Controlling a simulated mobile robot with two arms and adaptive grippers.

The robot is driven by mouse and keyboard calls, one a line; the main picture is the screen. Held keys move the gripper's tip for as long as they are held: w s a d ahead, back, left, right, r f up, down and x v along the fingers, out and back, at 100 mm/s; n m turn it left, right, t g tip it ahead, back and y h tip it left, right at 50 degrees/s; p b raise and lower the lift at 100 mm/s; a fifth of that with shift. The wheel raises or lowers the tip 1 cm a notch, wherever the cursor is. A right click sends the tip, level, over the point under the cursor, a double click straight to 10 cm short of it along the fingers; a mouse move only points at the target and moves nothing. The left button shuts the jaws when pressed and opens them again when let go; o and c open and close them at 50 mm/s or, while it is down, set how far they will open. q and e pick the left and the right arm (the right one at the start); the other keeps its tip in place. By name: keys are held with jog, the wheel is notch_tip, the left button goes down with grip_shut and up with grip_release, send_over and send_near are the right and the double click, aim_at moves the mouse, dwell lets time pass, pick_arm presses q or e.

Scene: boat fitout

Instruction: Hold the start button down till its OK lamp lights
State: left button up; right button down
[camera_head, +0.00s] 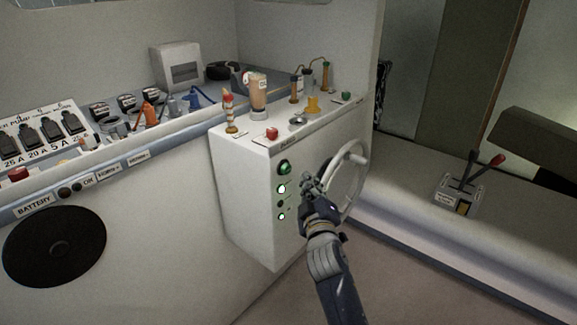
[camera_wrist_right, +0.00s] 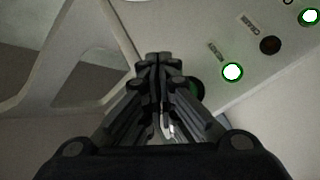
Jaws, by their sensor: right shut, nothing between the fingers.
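The round green start button (camera_head: 284,168) sits at the top of a column on the front of the white console. Below it are a lit green-white lamp (camera_head: 281,189), a dark lamp (camera_head: 280,204) and another lit lamp (camera_head: 281,216). Their labels are too small to read surely, so I cannot tell which is the OK lamp. My right gripper (camera_head: 309,181) is shut and empty, to the right of the button and apart from it in the head view. In the right wrist view the fingers (camera_wrist_right: 157,60) partly hide the green button (camera_wrist_right: 196,87). My left gripper is not in view.
A grey handwheel (camera_head: 347,172) stands close beside my right gripper, on the console's right side. A lever unit (camera_head: 462,190) sits at the right.

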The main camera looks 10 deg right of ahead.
jog(key=shift+s+d+p, duration=0.4)
jog(key=shift+s+d, duration=0.25)
jog(key=shift+s, duration=0.2)
jog(key=shift+f, duration=0.1)
jog(key=s+a+f+m+g+y, duration=0.1)
jog(key=s+f+g, duration=0.35)
jog(key=f, duration=0.95)
jog(key=s+a+f+g+y, duration=0.15)
jog(key=s+f, duration=0.55)
jog(key=f, duration=0.8)
jog(key=s+f+m+g, duration=0.1)
jog(key=s+f+g, duration=0.35)
jog(key=f, duration=0.95)
jog(key=s+d+f+m+g, duration=0.1)
jog(key=s+f, duration=0.5)
jog(key=s, duration=0.8)
jog(key=s+d+f+m+g, duration=0.1)
jog(key=s+f, duration=0.6)
jog(key=s, duration=0.7)
jog(key=s+d+f+m+g, duration=0.1)
jog(key=s+d+f+g, duration=0.2)
jog(key=s, duration=1.1)
notch_tip(320, 180, down, 4)
jog(key=shift+s+f+m+g, duration=0.25)
jog(key=shift+s+m+g, duration=0.15)
jog(key=shift+g, duration=0.65)
